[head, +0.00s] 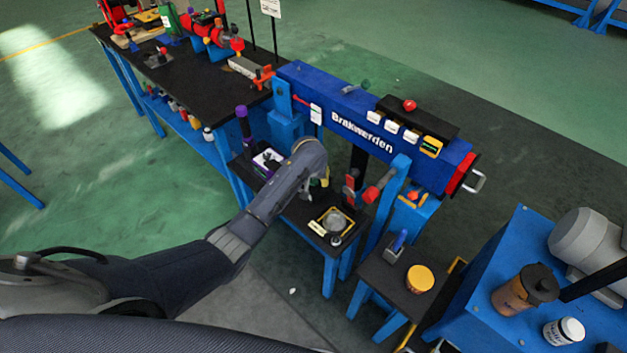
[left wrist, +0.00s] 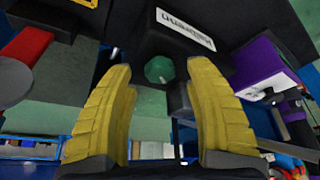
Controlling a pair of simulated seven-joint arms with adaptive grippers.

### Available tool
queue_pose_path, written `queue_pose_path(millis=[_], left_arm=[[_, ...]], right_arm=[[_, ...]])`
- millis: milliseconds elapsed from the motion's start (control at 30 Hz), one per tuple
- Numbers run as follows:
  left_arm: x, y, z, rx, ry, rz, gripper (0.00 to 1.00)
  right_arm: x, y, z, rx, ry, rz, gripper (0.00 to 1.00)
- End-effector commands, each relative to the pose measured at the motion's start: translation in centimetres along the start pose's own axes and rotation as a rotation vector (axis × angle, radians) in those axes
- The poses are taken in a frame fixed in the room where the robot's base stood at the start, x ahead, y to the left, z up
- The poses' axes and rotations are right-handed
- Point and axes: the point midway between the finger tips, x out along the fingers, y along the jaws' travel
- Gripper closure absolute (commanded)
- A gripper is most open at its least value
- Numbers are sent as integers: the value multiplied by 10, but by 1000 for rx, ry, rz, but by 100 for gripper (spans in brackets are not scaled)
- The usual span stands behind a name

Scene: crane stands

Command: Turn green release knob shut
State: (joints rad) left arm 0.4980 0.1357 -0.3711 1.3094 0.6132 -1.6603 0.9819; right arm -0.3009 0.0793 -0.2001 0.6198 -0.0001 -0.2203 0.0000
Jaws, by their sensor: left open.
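The green knob (left wrist: 159,69) shows in the left wrist view as a small faceted green piece on a dark body, just below a white label with upside-down lettering (left wrist: 186,30). My left gripper (left wrist: 158,88) is open, its two yellow ribbed fingers on either side of the view with the knob between their tips in the picture. I cannot tell whether they touch it. In the head view my left gripper (head: 324,181) is mostly hidden by its own wrist, beside the blue crane beam (head: 331,107). This knob cannot be made out there. My right gripper is not in view.
A round dish (head: 335,222) lies in front on the low table. Open floor (head: 110,180) lies left.

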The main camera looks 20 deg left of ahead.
Motion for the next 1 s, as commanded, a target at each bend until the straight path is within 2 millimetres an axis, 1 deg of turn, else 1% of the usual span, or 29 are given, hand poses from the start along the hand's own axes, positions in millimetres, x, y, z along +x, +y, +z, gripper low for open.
queue_pose_path(millis=[33,200,600,633,1000], left_arm=[[4,-1,0,0,0,-1,47],[13,-1,-1,1,1,-2,47],[16,-1,-1,0,2,-1,47],[16,-1,-1,0,2,-1,45],[16,-1,0,0,1,-1,88]], right_arm=[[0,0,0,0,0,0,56],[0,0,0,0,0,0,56],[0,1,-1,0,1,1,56],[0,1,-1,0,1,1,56],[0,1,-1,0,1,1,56]])
